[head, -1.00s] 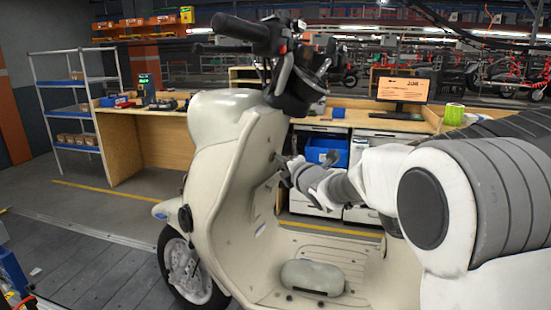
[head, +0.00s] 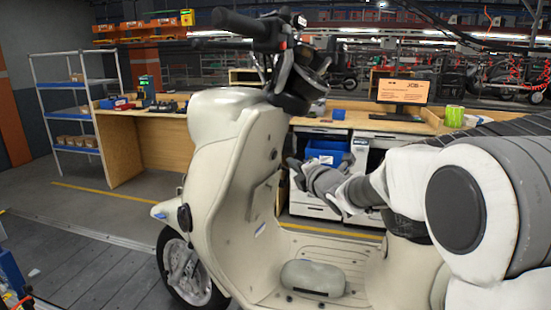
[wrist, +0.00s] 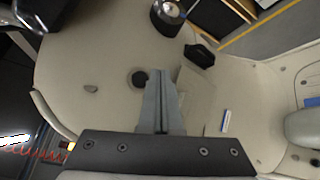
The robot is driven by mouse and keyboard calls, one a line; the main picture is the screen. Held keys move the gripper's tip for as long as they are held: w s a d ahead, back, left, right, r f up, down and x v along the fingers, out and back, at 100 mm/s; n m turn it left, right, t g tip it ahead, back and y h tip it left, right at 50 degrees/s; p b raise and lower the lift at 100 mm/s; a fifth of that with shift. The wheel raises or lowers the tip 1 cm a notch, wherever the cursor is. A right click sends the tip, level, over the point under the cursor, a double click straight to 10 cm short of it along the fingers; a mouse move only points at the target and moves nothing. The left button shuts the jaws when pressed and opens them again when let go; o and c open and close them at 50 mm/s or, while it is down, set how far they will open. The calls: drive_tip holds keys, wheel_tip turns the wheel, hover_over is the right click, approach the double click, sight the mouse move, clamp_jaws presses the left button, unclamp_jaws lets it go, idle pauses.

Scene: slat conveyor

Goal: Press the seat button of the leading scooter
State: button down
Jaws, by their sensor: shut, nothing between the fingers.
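The cream scooter (head: 225,150) fills the middle of the head view, with its leg shield facing my arm. A small dark round button (head: 273,155) sits on the inner face of the shield. In the wrist view a dark round button (wrist: 139,78) shows on the cream panel, just left of my fingertips. I cannot tell from its look whether it is the seat button. My gripper (wrist: 163,72) is shut and empty, its fingers pointing at the panel. In the head view my gripper (head: 291,163) is right of the shield, apparently a short gap away.
The handlebar (head: 270,35) is above my gripper. A black fitting (wrist: 200,55) juts from the panel beside my fingers. The floorboard with a grey rounded block (head: 312,278) lies below. A workbench with a monitor (head: 403,92) and a blue bin (head: 326,150) stands behind.

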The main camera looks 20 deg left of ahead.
drive_tip(key=d, duration=0.3)
drive_tip(key=shift+s+f+b, duration=0.2)
drive_tip(key=shift+f+b, duration=0.15)
drive_tip(key=shift+d, duration=0.1)
drive_tip(key=s+d+r+m+h+p, duration=0.1)
drive_tip(key=s+d+m+h, duration=0.3)
drive_tip(key=d, duration=0.3)
drive_tip(key=s+d+r+m+h, duration=0.2)
drive_tip(key=s+d+m, duration=0.1)
drive_tip(key=d+m, duration=0.4)
drive_tip(key=s+d+r+m+h+p, duration=0.1)
drive_tip(key=s+d+m+h, duration=0.3)
drive_tip(key=d, duration=0.3)
drive_tip(key=s+d+f+m+g, duration=0.2)
drive_tip(key=s+m, duration=0.3)
drive_tip(key=s, duration=0.4)
drive_tip(key=s+d+f+m+g+p, duration=0.1)
drive_tip(key=s+d+f+m+g, duration=0.1)
drive_tip(key=s+m, duration=0.3)
drive_tip(key=s+d+f+m+g+h, duration=0.1)
drive_tip(key=s+d+f+m+g, duration=0.2)
drive_tip(key=s, duration=1)
drive_tip(key=d+m, duration=0.1)
drive_tip(key=m, duration=0.1)
drive_tip(key=shift+s+d+f+m, duration=0.15)
drive_tip(key=shift+s+f+m, duration=0.1)
drive_tip(key=shift+s+m, duration=0.1)
